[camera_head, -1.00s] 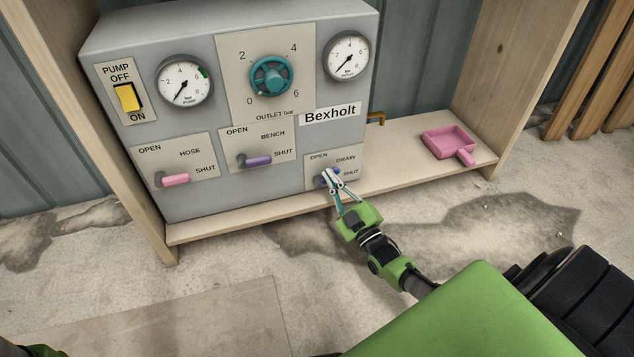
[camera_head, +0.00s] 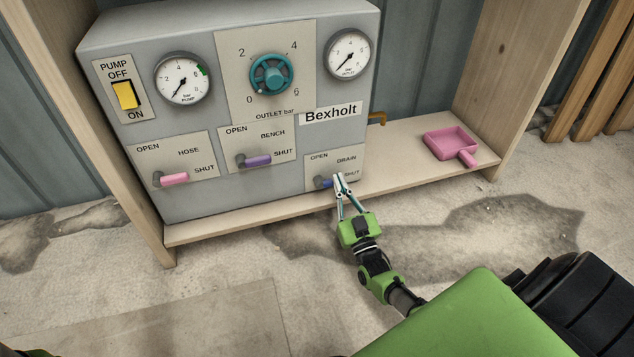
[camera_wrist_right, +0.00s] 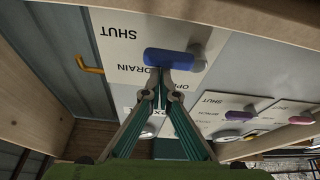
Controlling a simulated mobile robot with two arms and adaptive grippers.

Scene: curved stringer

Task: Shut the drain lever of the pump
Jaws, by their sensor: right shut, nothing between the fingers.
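The pump (camera_head: 230,190) is a grey box labelled Bexholt. Its drain lever (camera_head: 322,182) is blue, low at the right of the front panel. In the right wrist view, upside down, the blue handle (camera_wrist_right: 170,58) extends level from its pivot towards the SHUT side. My right gripper (camera_head: 340,178) is shut and empty, with its tips at the handle's free end, hiding part of it. In the right wrist view the gripper's tips (camera_wrist_right: 160,82) meet the handle's OPEN-side edge; I cannot tell if they still touch.
The hose lever (camera_head: 174,179) is pink and the bench lever (camera_head: 257,161) purple; both point towards SHUT. A yellow switch (camera_head: 126,95), two gauges and a teal wheel (camera_head: 271,74) sit above.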

